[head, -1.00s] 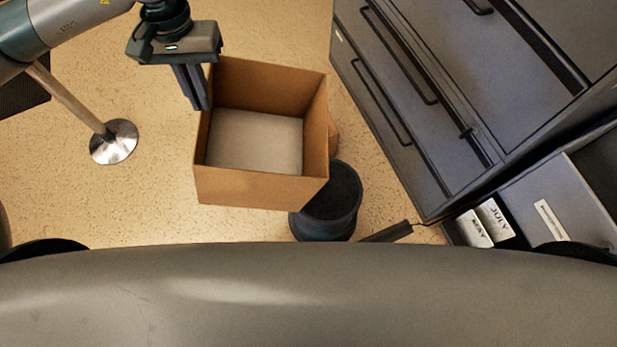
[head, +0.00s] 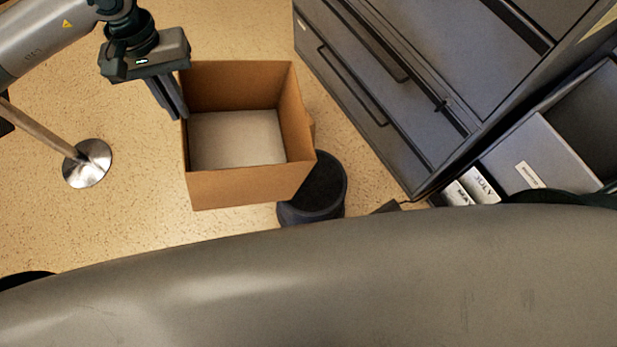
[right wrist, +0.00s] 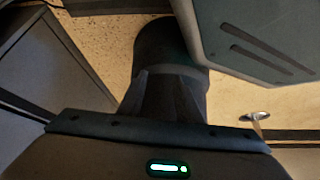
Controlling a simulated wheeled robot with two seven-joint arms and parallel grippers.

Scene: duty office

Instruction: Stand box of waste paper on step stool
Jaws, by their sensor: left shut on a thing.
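The box of waste paper (head: 235,188) is an open brown cardboard box with a pale, flat filling, left of centre in the head view. My left gripper (head: 181,112) is shut on its left wall and the box looks upright. A dark round thing (head: 322,185) stands low at the box's near right corner, partly hidden by the box. I cannot tell whether it is the step stool or a bin. A dark cylinder (right wrist: 165,45) shows in the right wrist view beyond my right gripper (right wrist: 165,75), whose dark fingers blend into it.
A grey drawer cabinet (head: 385,75) stands on the right, with an open drawer or tray (head: 550,155) and month cards (head: 480,185) nearer. A post with a round metal base (head: 88,165) stands at left. Pale floor lies free between post and box.

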